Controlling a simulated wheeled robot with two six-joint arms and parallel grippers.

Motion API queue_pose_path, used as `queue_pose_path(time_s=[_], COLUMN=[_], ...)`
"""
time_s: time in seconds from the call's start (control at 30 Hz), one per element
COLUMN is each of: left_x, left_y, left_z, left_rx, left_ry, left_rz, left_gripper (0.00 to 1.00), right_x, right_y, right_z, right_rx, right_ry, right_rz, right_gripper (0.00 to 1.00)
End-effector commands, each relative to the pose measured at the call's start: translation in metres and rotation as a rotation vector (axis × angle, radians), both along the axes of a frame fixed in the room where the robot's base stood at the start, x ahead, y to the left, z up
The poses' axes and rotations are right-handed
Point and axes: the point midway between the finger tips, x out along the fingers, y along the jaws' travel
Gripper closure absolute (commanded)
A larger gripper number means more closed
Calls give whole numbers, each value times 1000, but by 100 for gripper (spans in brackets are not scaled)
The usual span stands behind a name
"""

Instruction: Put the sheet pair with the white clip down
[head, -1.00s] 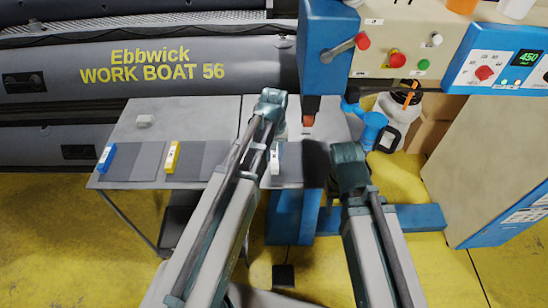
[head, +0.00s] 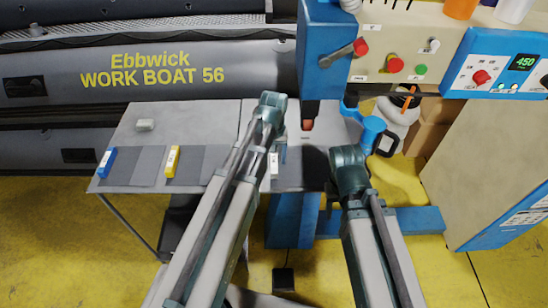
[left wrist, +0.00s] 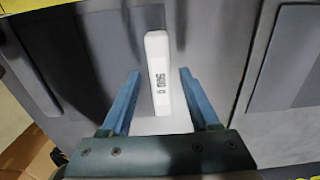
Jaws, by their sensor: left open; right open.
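The white clip (head: 274,166) is at the front edge of the grey worktable, beside my left gripper. In the left wrist view the clip (left wrist: 158,75) carries dark print and stands between the two spread blue fingers, with a gap on each side. Its dark grey sheet pair (left wrist: 95,60) lies flat on the table around it; my left arm hides part of it in the head view. My left gripper (left wrist: 157,95) is open, and it also shows in the head view (head: 280,150). My right gripper (head: 333,192) is open and empty, right of the clip at the table's right end.
A blue clip (head: 106,163) and a yellow clip (head: 172,161) sit on other grey sheets to the left. The blue press (head: 325,50) hangs over the table's right part. A control cabinet (head: 490,150) stands at right.

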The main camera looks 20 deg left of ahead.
Motion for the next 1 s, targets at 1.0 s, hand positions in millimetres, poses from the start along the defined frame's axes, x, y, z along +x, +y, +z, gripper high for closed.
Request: queue_pose_path(time_s=[1.0], left_x=[0], left_y=[0], left_z=[116], left_rx=[0], left_ry=[0], left_rz=[0], left_gripper=[38], right_x=[0], right_y=[0], right_z=[116], right_rx=[2], right_ry=[0], right_rz=[-5], right_gripper=[50])
